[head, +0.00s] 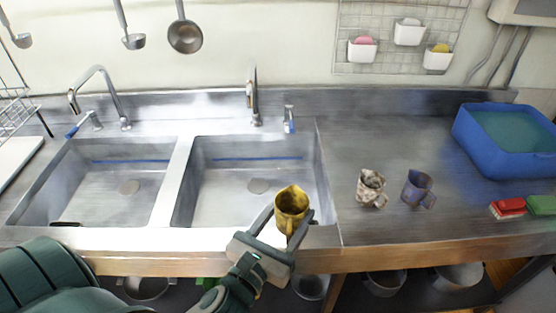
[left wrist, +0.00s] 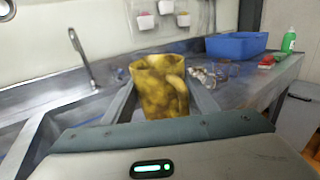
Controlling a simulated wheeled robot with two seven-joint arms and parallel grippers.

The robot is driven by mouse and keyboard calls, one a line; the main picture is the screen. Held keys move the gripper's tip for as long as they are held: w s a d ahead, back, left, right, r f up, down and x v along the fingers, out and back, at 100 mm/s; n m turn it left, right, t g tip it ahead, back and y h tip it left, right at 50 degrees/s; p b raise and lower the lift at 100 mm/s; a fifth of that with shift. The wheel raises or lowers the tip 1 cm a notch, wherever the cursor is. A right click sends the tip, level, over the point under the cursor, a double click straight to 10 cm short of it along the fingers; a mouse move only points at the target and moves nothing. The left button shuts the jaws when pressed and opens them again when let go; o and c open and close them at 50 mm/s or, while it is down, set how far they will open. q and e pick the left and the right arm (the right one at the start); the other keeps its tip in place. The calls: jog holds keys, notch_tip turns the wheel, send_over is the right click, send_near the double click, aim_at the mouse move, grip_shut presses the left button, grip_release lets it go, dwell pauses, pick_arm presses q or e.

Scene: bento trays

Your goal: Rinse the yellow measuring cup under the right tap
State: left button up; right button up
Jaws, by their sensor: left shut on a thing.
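The yellow measuring cup (head: 291,206), mottled with dark patches, is held upright in my left gripper (head: 282,226). The gripper is shut on it, with a finger on either side. In the left wrist view the cup (left wrist: 160,88) sits between the fingers, its handle at the right. The cup appears at the front right part of the right basin (head: 215,190), near the counter's front edge. The right tap (head: 253,95) stands behind that basin, apart from the cup, with its blue-marked lever (head: 289,120) to its right. Whether water runs is not clear. My right gripper is not in view.
A left basin (head: 100,185) with its own tap (head: 120,105) lies beside. On the right counter stand a brown-white patterned cup (head: 370,188), a bluish-purple cup (head: 416,190), a blue tub (head: 480,140) and a red sponge (head: 507,208). Counter between the right basin and cups is clear.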

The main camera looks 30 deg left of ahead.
pick_arm(q)
jog(key=shift+w+a, duration=0.1)
jog(key=shift+w, duration=0.05)
jog(key=w+a+f+n+g+y+p, duration=0.1)
jog(key=w+a+n+y, duration=0.2)
jog(key=w, duration=0.5)
jog(key=w+a+f+n+g+y+p, duration=0.1)
jog(key=w+a+f+n+y+p, duration=0.1)
jog(key=w+a+y, duration=0.4)
jog(key=shift+w+a+n, duration=0.5)
jog(key=shift+w+a, duration=0.75)
jog(key=shift+f, duration=0.1)
jog(key=shift+a, duration=0.1)
